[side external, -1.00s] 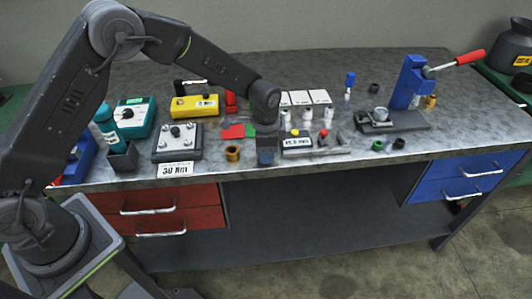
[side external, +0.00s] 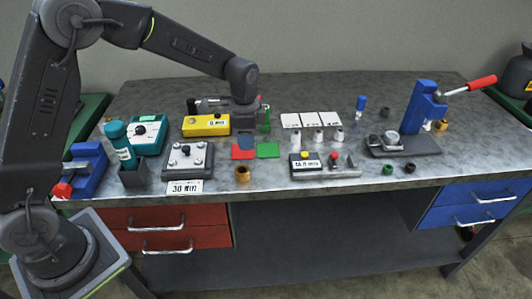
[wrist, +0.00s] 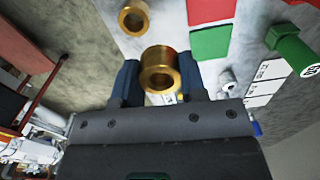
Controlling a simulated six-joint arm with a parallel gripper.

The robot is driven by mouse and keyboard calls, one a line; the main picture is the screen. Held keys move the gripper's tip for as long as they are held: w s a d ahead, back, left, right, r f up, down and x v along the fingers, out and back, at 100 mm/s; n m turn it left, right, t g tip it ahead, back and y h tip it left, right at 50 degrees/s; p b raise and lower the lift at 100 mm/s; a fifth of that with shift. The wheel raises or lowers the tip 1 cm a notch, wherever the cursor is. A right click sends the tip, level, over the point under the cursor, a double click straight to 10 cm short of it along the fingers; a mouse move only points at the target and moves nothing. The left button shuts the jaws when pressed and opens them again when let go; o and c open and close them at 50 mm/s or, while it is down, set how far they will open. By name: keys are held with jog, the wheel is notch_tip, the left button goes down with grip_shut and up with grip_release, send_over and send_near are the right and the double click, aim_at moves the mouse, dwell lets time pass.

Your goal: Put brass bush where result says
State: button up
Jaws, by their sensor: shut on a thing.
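My gripper (wrist: 159,80) is shut on a brass bush (wrist: 158,73), a short ring with a wide bore, held between the two blue fingers in the wrist view. In the side external view my gripper (side external: 246,143) hangs over the red mat (side external: 243,152) and green mat (side external: 268,150), and I cannot make out the held bush there. A second brass bush (side external: 242,174) stands on the bench in front of the red mat; it also shows in the wrist view (wrist: 133,17). The measuring device (side external: 307,165) to the right has a small, hard-to-read display and a yellow lamp (side external: 305,155).
A plate with studs (side external: 187,160) and a yellow meter (side external: 206,125) stand left of my gripper. White cards (side external: 311,119) with small white posts lie to the right. A blue press (side external: 422,108) with a red handle stands further right. Bench front edge is mostly clear.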

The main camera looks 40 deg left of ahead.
jog(key=w+a+r, duration=0.2)
jog(key=w+a, duration=0.3)
jog(key=a, duration=0.6)
send_over(268, 150)
jog(key=shift+n, duration=0.4)
notch_tip(268, 150, down, 6)
jog(key=shift+a+f, duration=0.1)
jog(key=shift+f, duration=2)
jog(key=shift+f, duration=0.2)
jog(key=o, duration=1.1)
